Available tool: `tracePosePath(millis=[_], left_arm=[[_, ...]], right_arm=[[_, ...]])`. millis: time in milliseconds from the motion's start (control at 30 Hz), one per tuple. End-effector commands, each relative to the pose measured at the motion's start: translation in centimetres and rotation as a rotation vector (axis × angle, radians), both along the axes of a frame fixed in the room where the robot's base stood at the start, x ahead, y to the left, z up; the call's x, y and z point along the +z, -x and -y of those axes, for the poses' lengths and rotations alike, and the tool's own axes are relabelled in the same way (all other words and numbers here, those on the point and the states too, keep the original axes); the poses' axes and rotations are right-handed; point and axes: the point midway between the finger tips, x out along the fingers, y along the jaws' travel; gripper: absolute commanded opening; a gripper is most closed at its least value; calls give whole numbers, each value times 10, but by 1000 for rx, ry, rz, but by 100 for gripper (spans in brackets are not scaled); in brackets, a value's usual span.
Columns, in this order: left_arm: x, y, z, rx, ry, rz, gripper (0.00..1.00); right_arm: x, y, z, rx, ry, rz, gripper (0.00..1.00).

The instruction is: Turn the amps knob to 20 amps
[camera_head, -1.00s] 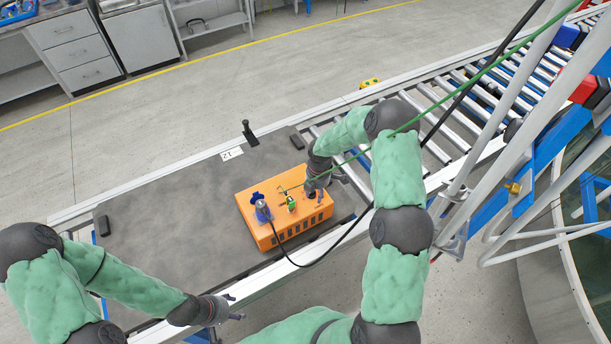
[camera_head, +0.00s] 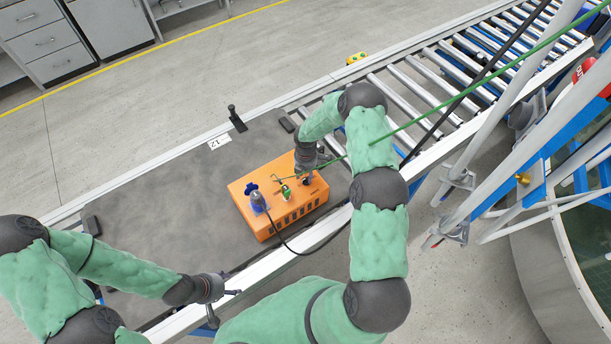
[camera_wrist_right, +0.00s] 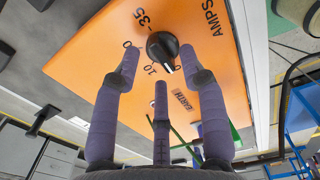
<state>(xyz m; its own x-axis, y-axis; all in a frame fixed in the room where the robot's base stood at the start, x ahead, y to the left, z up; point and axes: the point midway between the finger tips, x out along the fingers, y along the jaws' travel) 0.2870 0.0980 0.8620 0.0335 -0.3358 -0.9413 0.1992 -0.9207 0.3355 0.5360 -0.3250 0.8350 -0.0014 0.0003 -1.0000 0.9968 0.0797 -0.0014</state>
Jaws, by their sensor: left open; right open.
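The black round amps knob (camera_wrist_right: 162,47) sits on the orange panel in the right wrist view, with a white mark on its lower right side. The labels AMPS, 0, 10 and -35 are printed around it. My right gripper (camera_wrist_right: 159,66) is open, its fingertips around the knob with gaps visible; contact cannot be told. In the head view, my right gripper (camera_head: 306,172) is at the right end of the orange box (camera_head: 290,211) and hides the knob. My left gripper (camera_head: 232,292) is open and empty at the table's front edge, away from the box.
A blue clamp (camera_head: 257,200) with a black cable and a green clamp (camera_head: 286,192) with a green cable are on the box. The dark table (camera_head: 160,210) is clear to its left. A roller conveyor (camera_head: 430,90) and white frame posts stand to the right.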

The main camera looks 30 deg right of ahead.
Motion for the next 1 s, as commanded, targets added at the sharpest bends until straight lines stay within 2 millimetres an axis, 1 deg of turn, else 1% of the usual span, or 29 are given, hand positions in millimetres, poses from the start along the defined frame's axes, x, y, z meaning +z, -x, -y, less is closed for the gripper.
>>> tracePosePath(millis=[33, 200, 500, 567, 600, 633, 667, 1000], left_arm=[[0, 0, 0, 0, 0, 0, 57], [0, 0, 0, 0, 0, 0, 57], [0, 0, 0, 0, 0, 0, 57], [0, 0, 0, 0, 0, 0, 57], [0, 0, 0, 0, 0, 0, 57], [0, 0, 0, 0, 0, 0, 57], [0, 0, 0, 0, 0, 0, 57], [-3, 0, 0, 0, 0, 0, 57]], right_arm=[[-6, 0, 0, 0, 0, 0, 42], [-16, 0, 0, -2, 0, 2, 42], [-17, 0, 0, -2, 0, 2, 42], [-17, 0, 0, -2, 0, 1, 26], [-17, 0, 0, -2, 0, 2, 14], [-17, 0, 0, -2, 0, 1, 6], [-17, 0, 0, -2, 0, 1, 0], [-17, -1, 0, -18, 0, 2, 0]])
